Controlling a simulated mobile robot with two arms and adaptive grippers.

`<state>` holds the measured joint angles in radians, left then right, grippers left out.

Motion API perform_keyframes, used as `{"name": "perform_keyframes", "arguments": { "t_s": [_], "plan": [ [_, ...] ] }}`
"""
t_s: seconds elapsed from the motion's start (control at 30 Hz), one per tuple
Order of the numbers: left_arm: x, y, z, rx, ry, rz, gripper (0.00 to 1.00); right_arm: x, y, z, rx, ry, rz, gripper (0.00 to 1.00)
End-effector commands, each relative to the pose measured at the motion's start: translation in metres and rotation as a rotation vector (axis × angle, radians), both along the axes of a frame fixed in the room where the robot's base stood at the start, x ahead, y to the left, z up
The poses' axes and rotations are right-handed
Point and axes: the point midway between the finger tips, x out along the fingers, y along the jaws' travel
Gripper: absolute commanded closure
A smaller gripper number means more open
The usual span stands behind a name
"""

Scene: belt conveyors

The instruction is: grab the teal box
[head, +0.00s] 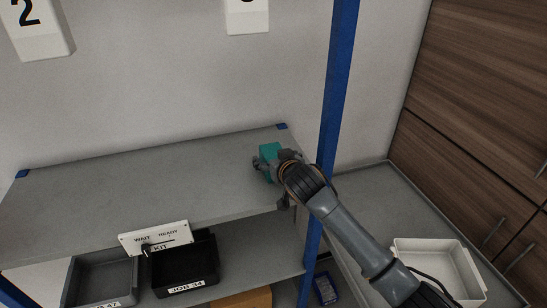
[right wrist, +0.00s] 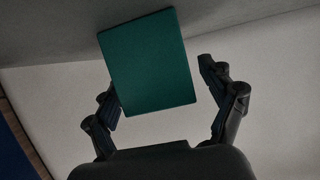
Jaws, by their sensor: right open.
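The teal box (head: 269,151) stands on the grey upper shelf (head: 120,185), near its right end. In the right wrist view the teal box (right wrist: 148,62) is a tilted rectangle ahead of my right gripper. My right gripper (head: 268,163) reaches the box from the right in the head view and partly covers it. In the right wrist view its two fingers (right wrist: 158,80) are apart, with the box's near part between them, closer to the left finger. A gap shows between the box and the right finger. I cannot tell whether the left finger touches the box. My left gripper is out of view.
A blue post (head: 335,90) rises close beside my right arm. A white tray (head: 440,262) lies at lower right. The shelf's left and middle are clear.

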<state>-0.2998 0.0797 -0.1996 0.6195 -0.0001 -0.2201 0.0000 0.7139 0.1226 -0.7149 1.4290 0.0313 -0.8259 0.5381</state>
Motion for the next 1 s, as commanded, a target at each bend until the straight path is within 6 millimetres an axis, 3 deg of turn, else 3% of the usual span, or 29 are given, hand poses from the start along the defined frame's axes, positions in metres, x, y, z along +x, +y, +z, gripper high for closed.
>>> {"name": "perform_keyframes", "arguments": {
  "t_s": [0.37,0.47,0.7,1.0],
  "plan": [
    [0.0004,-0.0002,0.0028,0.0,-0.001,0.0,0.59,0.0077,0.0027,-0.0039,0.0,0.0,0.0,0.17],
    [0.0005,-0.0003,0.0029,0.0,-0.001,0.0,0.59,0.0077,0.0026,-0.004,0.0,0.0,0.0,0.33],
    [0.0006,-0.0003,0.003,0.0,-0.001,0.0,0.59,0.0076,0.0025,-0.0043,0.0,0.001,0.0,0.82],
    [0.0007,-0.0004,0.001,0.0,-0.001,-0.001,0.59,0.0079,0.0027,-0.0021,0.001,-0.002,0.001,0.83]
  ]
}}
